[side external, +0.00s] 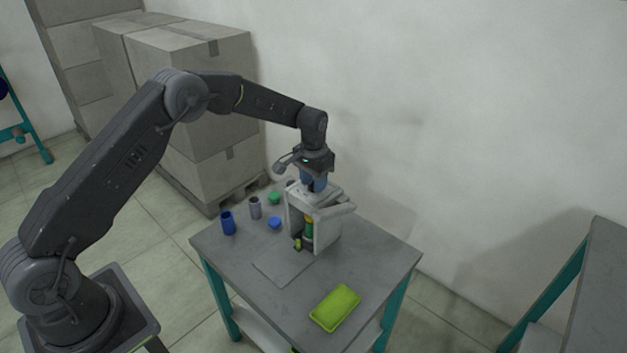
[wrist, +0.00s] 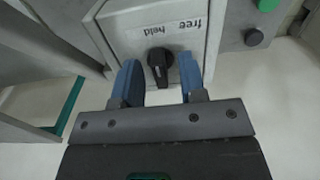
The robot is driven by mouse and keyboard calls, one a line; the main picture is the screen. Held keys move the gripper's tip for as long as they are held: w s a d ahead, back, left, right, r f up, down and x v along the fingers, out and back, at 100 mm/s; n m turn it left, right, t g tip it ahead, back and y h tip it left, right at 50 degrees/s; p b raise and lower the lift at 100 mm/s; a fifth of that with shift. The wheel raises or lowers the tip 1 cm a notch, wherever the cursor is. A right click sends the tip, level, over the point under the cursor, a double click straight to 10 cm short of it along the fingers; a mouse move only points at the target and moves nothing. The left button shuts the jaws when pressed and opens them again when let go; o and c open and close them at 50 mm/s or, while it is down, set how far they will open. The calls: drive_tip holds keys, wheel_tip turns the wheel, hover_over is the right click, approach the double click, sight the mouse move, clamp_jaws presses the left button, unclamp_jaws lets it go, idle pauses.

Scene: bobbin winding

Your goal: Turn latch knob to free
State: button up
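The latch knob (wrist: 160,64) is a black knob on the top face of the grey winder housing (wrist: 112,22). The label strip (wrist: 173,29) beside it reads "free" and "held". The knob's narrow end points away from the label, toward my gripper. My gripper (wrist: 158,78) is open, its two blue fingers on either side of the knob with a gap visible at each side. In the side external view my gripper (side external: 315,185) is over the top of the housing (side external: 328,215) and hides the knob. A green bobbin (side external: 308,228) is inside the housing's open front.
The housing stands on a grey table (side external: 375,262). A blue cylinder (side external: 228,223), a grey cylinder (side external: 255,208), a blue disc (side external: 274,222) and a green piece (side external: 274,198) are to its left. A lime tray (side external: 335,307) lies near the front edge. Cardboard boxes (side external: 215,120) stand behind.

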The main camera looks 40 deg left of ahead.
clamp_jaws()
drive_tip(key=shift+m, duration=0.3)
drive_tip(key=m, duration=1.1)
drive_tip(key=shift+r, duration=0.1)
drive_tip(key=shift+m, duration=0.3)
idle(0.4)
drive_tip(key=shift+o, duration=0.2)
unclamp_jaws()
wheel_tip(320, 180, up, 14)
idle(0.5)
